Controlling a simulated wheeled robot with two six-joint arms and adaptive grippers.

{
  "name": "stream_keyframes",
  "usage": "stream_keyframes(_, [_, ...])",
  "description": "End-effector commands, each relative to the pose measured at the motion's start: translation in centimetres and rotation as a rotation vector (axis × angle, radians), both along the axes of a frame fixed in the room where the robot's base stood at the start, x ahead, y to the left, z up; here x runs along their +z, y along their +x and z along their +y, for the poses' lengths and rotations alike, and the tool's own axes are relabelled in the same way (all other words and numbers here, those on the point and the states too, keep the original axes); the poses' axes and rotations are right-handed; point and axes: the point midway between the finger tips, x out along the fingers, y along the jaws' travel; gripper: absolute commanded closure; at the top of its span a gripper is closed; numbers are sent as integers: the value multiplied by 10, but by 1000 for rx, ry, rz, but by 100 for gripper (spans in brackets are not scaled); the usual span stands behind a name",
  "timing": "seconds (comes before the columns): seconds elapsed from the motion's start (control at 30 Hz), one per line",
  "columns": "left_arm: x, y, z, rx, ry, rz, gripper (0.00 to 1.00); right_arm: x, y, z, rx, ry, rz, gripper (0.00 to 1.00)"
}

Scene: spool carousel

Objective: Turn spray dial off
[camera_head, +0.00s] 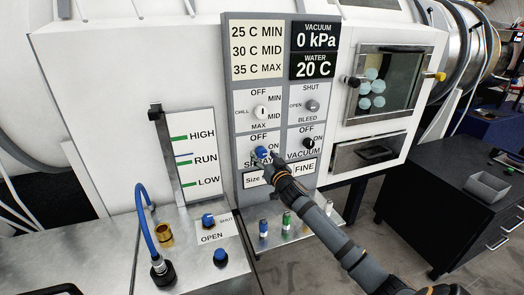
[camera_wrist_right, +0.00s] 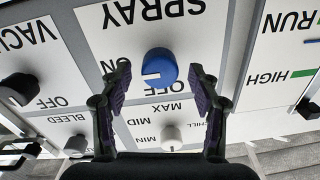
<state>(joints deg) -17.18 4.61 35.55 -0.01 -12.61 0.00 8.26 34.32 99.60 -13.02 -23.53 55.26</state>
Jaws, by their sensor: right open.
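The blue spray dial (camera_head: 262,152) is on the upright panel, below the chill dial, with OFF and ON printed by it. My right gripper (camera_head: 267,163) is at the dial in the head view and covers part of the SPRAY label. In the right wrist view, which is upside down, the blue dial (camera_wrist_right: 160,64) lies between the two spread fingers of the right gripper (camera_wrist_right: 158,90), with gaps on both sides. The dial's white mark shows on its edge toward the lower left, between ON and OFF. My left gripper is not in view.
The white chill dial (camera_head: 261,111) and black vacuum dial (camera_head: 309,143) are close by. Below stand several small vials (camera_head: 287,221). A blue shut/open valve (camera_head: 208,220) and a blue hose (camera_head: 147,215) are at lower left. A dark cabinet (camera_head: 450,200) is at right.

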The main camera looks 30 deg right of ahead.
Motion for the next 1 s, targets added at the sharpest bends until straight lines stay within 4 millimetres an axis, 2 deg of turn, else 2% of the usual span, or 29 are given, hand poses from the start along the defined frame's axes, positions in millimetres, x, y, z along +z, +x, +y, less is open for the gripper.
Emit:
stream_keyframes(0.03, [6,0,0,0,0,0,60,4,8,-2,-2,4,-1,38])
stream_keyframes(0.2, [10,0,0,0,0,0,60,1,22,-5,-1,-1,0,38])
stream_keyframes(0.5, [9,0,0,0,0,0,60,-1,24,-5,-1,-3,2,38])
stream_keyframes(0.9, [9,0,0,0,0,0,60,-1,23,-6,-1,-3,2,93])
stream_keyframes(1.0, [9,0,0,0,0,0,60,-1,23,-6,-1,-4,2,93])
